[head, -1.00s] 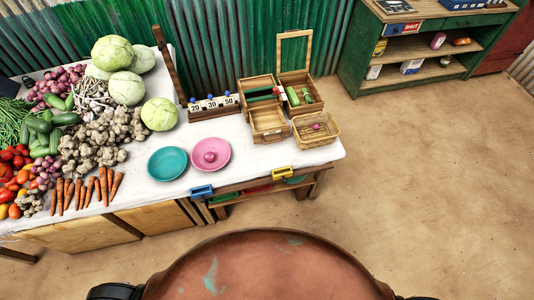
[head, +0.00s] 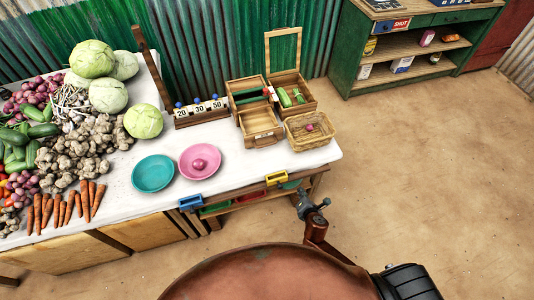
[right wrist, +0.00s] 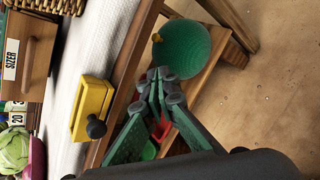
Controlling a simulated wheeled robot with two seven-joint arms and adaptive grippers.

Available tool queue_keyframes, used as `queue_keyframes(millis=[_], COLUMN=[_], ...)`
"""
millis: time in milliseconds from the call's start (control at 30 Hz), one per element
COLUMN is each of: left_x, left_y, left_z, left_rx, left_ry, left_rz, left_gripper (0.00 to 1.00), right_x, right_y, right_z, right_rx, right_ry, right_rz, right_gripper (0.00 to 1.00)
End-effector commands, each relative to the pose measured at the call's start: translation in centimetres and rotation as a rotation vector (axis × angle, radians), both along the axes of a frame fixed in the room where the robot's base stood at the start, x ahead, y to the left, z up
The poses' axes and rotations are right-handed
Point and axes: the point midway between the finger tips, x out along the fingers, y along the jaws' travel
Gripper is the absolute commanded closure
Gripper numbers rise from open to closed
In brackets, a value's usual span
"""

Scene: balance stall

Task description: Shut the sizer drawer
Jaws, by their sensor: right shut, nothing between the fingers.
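The sizer is a wooden box (head: 243,87) on the white-topped stall table. Its drawer (head: 261,140) is pulled out toward the table's front edge and looks empty. My right gripper (head: 310,203) is shut and empty, in front of the table's right end and apart from the drawer. Its closed fingers (right wrist: 163,88) show in the right wrist view. My left gripper is out of view.
A wicker basket (head: 311,142) stands right of the drawer, and an open-lidded wooden box (head: 306,106) is behind it. Pink (head: 200,176) and teal (head: 153,174) bowls sit to the left. A yellow block (head: 278,178) juts from the table's front edge. Floor at right is clear.

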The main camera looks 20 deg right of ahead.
Motion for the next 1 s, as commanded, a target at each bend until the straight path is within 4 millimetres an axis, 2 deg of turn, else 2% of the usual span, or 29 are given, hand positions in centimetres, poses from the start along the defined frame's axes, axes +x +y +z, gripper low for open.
queue_keyframes(millis=[33,133,200,300,400,567,867,1000], left_x=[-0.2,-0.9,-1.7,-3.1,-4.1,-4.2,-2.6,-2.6], left_y=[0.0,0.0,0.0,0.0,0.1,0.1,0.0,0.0], left_z=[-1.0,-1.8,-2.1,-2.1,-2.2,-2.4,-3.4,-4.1], left_rx=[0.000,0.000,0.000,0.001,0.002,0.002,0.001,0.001], left_ry=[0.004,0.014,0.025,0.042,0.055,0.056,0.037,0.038], left_rz=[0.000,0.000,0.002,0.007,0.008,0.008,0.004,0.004], left_gripper=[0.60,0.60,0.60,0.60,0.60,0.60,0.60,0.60], right_x=[1.4,2.8,3.4,4.0,4.2,5.3,10.8,13.5], right_y=[1.5,4.1,5.8,7.9,9.4,10.0,10.3,10.4], right_z=[3.1,9.4,12.3,14.1,15.1,15.2,13.9,13.2], right_rx=[-0.097,-0.283,-0.426,-0.592,-0.700,-0.748,-0.744,-0.743], right_ry=[-0.061,-0.169,-0.228,-0.279,-0.313,-0.327,-0.326,-0.325], right_rz=[0.080,0.199,0.293,0.407,0.480,0.513,0.509,0.509], right_gripper=[1.00,1.00,1.00,1.00,1.00,1.00,1.00,1.00])
